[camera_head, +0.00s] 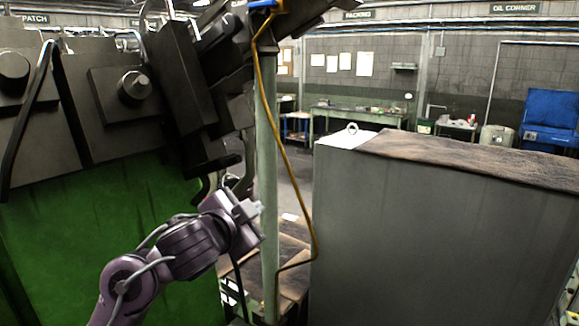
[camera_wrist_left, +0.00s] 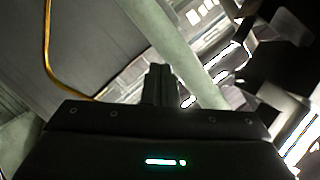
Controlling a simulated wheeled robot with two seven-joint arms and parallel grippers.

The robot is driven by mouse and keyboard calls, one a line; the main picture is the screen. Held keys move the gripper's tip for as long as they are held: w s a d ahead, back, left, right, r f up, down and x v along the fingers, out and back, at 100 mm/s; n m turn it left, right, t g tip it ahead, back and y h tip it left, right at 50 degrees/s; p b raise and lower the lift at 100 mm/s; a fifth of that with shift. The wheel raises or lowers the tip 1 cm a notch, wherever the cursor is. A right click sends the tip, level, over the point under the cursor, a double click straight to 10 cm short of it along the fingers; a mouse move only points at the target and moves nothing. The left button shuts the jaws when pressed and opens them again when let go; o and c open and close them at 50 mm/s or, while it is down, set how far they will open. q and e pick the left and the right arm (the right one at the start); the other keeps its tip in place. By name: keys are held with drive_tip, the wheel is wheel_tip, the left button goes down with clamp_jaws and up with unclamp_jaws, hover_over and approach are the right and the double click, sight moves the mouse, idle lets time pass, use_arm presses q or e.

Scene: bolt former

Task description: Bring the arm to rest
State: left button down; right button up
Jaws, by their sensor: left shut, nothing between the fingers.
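My left arm (camera_head: 185,250) comes in from the lower left in the head view, bent at its joints, in front of the green machine side. Its gripper (camera_head: 250,208) points right, close to a pale green upright post. In the left wrist view the fingers (camera_wrist_left: 158,85) stand together, shut and empty, with the post behind them. My right arm and right gripper show in neither view.
The green machine (camera_head: 100,235) with dark blocks fills the left. The pale post (camera_head: 267,150) and a yellow hose (camera_head: 275,115) stand just beyond my gripper. A large grey cabinet (camera_head: 420,240) fills the right. Benches (camera_head: 360,115) stand far behind.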

use_arm(q)
drive_tip(key=s+a+f+n+g+y, duration=0.25)
drive_tip(key=s+f, duration=0.25)
drive_tip(key=f, duration=0.5)
drive_tip(key=s+a+f+n+g+y, duration=0.1)
drive_tip(key=s+a+f+n+g, duration=0.2)
drive_tip(key=f, duration=0.6)
drive_tip(key=s+a+f+n+g+y, duration=0.1)
drive_tip(key=s+a+f+n+g, duration=0.2)
drive_tip(key=s+f, duration=0.6)
drive_tip(key=s+a+f+n+g+y, duration=0.1)
drive_tip(key=s+a+f+n+g, duration=0.3)
drive_tip(key=s, duration=0.9)
wheel_tip(320, 180, down, 36)
drive_tip(key=s+f+m+b, duration=0.1)
drive_tip(key=s+m+b, duration=0.15)
drive_tip(key=b, duration=0.25)
drive_tip(key=s+a+f+g+b, duration=0.1)
drive_tip(key=s+a+f+b, duration=0.2)
drive_tip(key=s+f, duration=1.6)
drive_tip(key=shift+s+a+f+n, duration=0.2)
drive_tip(key=shift+a+f+n, duration=0.1)
drive_tip(key=shift+f, duration=0.5)
